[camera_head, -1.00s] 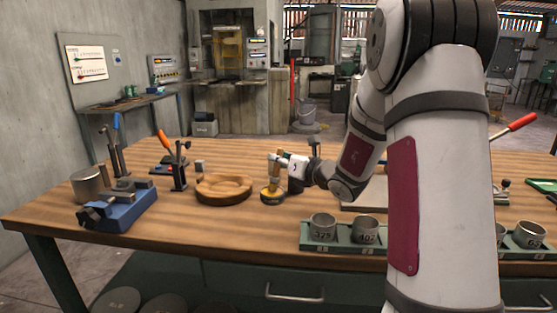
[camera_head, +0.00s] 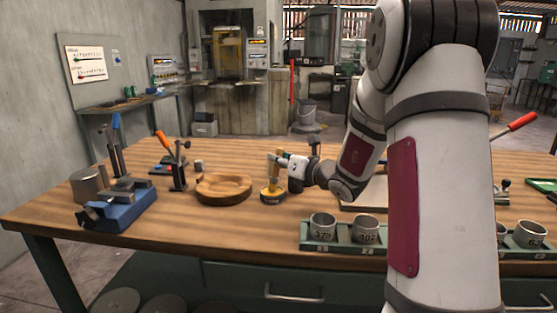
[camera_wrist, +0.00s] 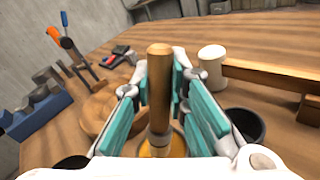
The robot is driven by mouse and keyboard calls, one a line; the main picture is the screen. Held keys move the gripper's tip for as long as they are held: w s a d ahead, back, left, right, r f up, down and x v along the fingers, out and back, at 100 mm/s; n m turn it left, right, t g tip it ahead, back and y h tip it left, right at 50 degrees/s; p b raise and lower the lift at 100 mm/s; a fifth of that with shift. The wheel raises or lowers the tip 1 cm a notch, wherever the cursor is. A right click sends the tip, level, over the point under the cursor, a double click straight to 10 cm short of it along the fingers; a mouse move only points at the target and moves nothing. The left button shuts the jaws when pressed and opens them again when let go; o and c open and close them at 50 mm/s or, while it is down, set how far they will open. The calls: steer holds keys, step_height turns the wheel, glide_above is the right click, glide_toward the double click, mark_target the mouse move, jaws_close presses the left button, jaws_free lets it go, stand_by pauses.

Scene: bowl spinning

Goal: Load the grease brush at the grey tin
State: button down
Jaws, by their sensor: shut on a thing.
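My gripper (camera_head: 280,164) is shut on a brush with a wooden handle (camera_wrist: 158,80). In the wrist view the handle stands between the teal finger pads, with a metal band lower down. The brush is nearly upright over a low round tin (camera_head: 272,197) with a dark side and yellow on it. Yellow (camera_wrist: 177,145) also shows below the handle in the wrist view. The bristles are hidden, so I cannot tell whether they touch the contents. A plain grey cylindrical tin (camera_head: 89,184) stands at the far left of the bench, apart from my gripper.
A wooden bowl (camera_head: 222,198) sits just left of the low tin. A blue vise-like fixture (camera_head: 122,214) and upright tools (camera_head: 178,170) stand farther left. Grey numbered cups (camera_head: 323,226) sit in a green rack in front. Bare bench lies between the bowl and the rack.

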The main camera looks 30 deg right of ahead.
steer(key=shift+f, duration=0.1)
stand_by(0.3)
steer(key=shift+r+p, duration=2.25)
steer(key=shift+r, duration=1.3)
